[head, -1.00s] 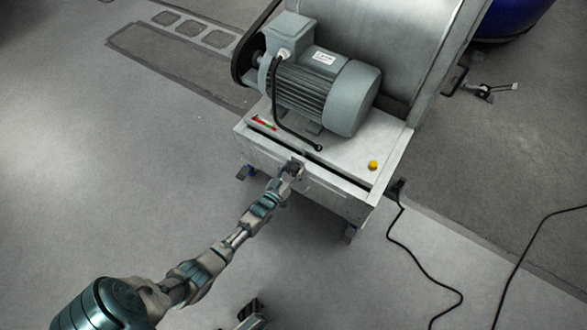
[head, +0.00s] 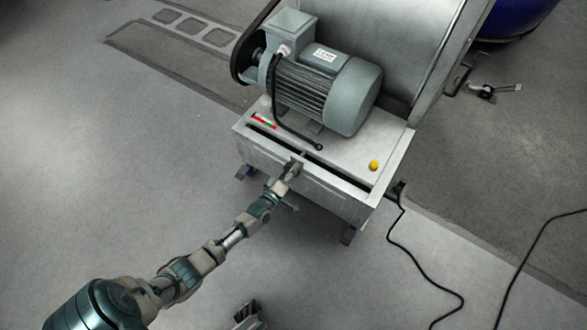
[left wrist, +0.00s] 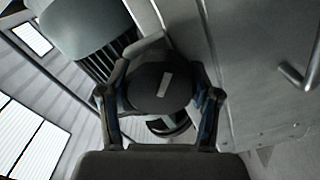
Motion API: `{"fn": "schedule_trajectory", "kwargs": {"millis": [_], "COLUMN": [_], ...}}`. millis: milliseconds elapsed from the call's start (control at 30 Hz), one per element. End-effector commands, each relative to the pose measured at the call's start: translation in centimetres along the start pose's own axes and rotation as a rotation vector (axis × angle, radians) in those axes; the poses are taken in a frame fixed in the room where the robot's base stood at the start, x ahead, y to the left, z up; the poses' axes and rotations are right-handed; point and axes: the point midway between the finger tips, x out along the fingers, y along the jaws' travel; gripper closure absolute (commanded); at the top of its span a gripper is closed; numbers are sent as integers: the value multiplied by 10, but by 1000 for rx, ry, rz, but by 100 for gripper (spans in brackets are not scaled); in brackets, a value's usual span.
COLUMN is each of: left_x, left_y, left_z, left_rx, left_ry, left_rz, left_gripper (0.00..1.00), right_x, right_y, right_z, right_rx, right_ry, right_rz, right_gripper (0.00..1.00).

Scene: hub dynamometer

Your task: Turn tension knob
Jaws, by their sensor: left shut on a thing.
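The tension knob (left wrist: 160,88) is a round black knob with a pale rectangular mark on its face, seen close up in the left wrist view. My left gripper (left wrist: 160,100) has one finger on each side of it and is shut on it. In the head view my left gripper (head: 294,166) is at the front edge of the pale machine base (head: 345,172). The knob is too small and covered to make out there.
A grey motor (head: 320,90) sits on the base beside a large metal drum (head: 385,35). A yellow button (head: 374,166) is on the base top. A black cable (head: 420,265) lies on the floor at right. Floor at left is clear.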

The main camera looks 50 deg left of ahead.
Motion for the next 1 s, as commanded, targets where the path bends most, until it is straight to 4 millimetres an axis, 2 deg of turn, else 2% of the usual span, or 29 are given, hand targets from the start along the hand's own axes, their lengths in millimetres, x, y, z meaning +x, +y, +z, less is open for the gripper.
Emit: {"fn": "schedule_trajectory", "kwargs": {"millis": [33, 733, 767, 800, 833, 1000], "left_x": [-3, -3, -3, -3, -3, -2], "left_y": [-7, -7, -7, -7, -6, -3], "left_z": [3, 4, 4, 4, 4, 2], "left_rx": [-18, -85, -85, -85, -85, -85], "left_ry": [-8, -8, -8, -8, -8, -4], "left_rz": [-13, -14, -13, -13, -12, -6], "left_gripper": [72, 72, 30, 20, 12, 12], "right_x": [-1, 1, 0, 0, 0, 0], "right_y": [0, 0, 0, 0, 0, -1], "right_z": [1, 2, 2, 2, 3, 4], "right_rx": [0, 1, 1, 1, 1, 1], "right_ry": [2, 5, 4, 4, 3, 0], "right_rz": [1, -1, -1, -1, -2, -5], "right_gripper": [60, 60, 60, 60, 60, 60]}}
